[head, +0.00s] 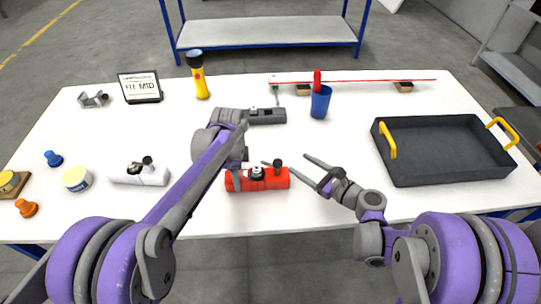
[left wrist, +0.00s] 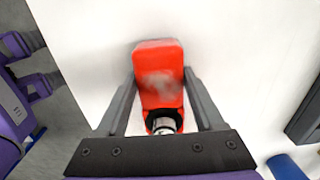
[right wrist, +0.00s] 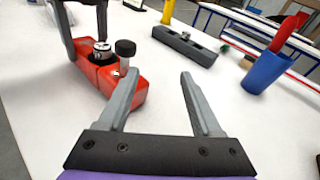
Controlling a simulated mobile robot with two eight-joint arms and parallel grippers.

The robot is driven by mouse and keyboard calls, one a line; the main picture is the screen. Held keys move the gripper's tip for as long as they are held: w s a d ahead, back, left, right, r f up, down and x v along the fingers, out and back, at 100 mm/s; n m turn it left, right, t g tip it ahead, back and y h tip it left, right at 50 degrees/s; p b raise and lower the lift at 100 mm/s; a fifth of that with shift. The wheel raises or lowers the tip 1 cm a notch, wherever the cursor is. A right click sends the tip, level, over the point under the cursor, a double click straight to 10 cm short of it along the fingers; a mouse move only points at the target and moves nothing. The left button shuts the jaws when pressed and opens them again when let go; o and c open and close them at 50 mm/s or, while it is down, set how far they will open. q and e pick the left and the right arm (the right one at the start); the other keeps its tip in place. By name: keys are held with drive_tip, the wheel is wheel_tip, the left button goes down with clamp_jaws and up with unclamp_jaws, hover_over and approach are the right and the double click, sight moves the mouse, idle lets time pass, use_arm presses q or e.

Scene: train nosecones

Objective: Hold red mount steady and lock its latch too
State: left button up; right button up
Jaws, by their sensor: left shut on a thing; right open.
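The red mount (head: 275,182) lies on the white table near its front edge. It has a silver round part (right wrist: 102,50) and a black-knobbed latch (right wrist: 125,48) on top. My left gripper (left wrist: 158,95) is shut on the red mount, with one finger along each side; it also shows in the head view (head: 232,178). My right gripper (head: 285,162) is open and empty, just right of the mount. In the right wrist view, its left finger (right wrist: 122,100) is close to the latch knob; I cannot tell whether they touch.
A white mount (head: 140,174) lies left and a grey mount (head: 266,116) behind. A blue cup (head: 320,102) stands behind my right gripper. A dark tray with yellow handles (head: 445,178) takes up the right side. A yellow flashlight (head: 202,85) stands at the back.

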drive_tip(key=m+t+y, duration=0.1)
approach(271, 165)
drive_tip(key=d+r, duration=0.1)
drive_tip(key=shift+m+t, duration=0.3)
drive_tip(key=shift+t, duration=0.1)
drive_tip(key=x, duration=0.7)
drive_tip(key=r+x, duration=0.1)
drive_tip(key=x, duration=0.3)
drive_tip(key=shift+w+a, duration=0.25)
drive_tip(key=shift+a, duration=0.05)
clamp_jaws()
